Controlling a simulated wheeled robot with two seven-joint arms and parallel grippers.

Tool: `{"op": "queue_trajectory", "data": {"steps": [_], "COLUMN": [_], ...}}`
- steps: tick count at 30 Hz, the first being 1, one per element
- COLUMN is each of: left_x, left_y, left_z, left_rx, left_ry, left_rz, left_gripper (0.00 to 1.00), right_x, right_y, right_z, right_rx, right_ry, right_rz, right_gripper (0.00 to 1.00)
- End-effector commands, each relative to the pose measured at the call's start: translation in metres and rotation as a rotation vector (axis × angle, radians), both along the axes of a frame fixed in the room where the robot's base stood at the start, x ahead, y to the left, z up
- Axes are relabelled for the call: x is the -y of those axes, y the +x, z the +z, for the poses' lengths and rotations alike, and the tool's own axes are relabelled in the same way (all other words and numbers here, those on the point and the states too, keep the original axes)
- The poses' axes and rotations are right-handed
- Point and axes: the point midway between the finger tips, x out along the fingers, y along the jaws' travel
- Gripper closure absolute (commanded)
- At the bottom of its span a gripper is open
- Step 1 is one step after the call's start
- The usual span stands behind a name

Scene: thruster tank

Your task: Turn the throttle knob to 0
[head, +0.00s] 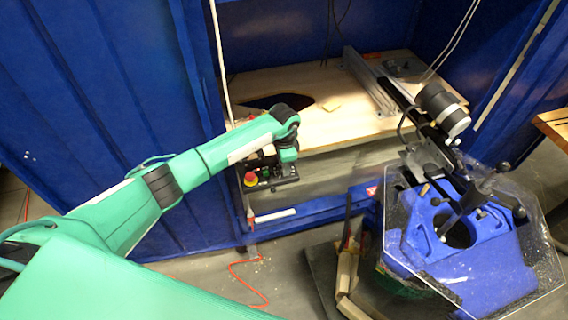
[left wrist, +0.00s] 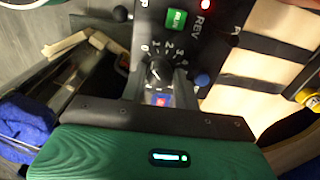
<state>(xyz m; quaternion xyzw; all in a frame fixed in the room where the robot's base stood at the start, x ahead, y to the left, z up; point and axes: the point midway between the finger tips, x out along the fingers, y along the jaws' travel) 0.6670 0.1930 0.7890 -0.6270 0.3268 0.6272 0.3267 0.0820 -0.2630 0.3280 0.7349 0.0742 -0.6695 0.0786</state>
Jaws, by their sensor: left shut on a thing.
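The black throttle knob (left wrist: 158,72) sits on a dark control panel (left wrist: 222,40) in the left wrist view, with a white number scale running from 0 around its top. Its exact pointer position is too small to tell. My left gripper (left wrist: 158,82) is shut on the knob, its dark fingers on either side. In the head view, the control box (head: 284,172) is at the front edge of the workbench, and my left arm reaches over it from the left. My left wrist hides the knob there. My right gripper is out of view.
The panel carries a green button (left wrist: 176,20), a lit red lamp (left wrist: 206,4) and a blue button (left wrist: 202,79) close to the knob. A red emergency stop (head: 250,180) is on the box's left. A blue machine (head: 410,255) stands at the right.

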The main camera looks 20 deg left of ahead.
Motion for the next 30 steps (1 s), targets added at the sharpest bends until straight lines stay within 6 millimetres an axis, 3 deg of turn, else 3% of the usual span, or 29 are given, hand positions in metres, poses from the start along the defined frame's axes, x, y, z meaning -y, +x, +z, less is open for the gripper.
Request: {"op": "queue_trajectory", "data": {"steps": [4,5,7,8,20,30], "left_x": [0.000,0.000,0.000,0.000,0.000,0.000], "left_y": [0.001,0.001,0.001,0.001,0.001,0.001], "left_z": [0.001,0.001,0.001,0.001,0.010,0.081], "left_rx": [0.002,0.002,0.002,0.002,0.002,0.006], "left_ry": [-0.001,-0.001,-0.001,-0.001,0.000,-0.001], "left_rz": [0.001,0.001,0.000,0.000,-0.001,-0.002], "left_gripper": [0.92,0.63,0.49,0.47,0.47,0.47], "right_x": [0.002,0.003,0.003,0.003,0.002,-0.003], "right_y": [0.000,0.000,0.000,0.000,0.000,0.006], "right_z": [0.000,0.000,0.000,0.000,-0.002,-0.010], "right_rx": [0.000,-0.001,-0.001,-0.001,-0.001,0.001], "right_ry": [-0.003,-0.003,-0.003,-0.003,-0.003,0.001], "right_rz": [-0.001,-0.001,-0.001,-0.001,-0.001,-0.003], "right_gripper": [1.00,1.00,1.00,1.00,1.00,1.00]}}
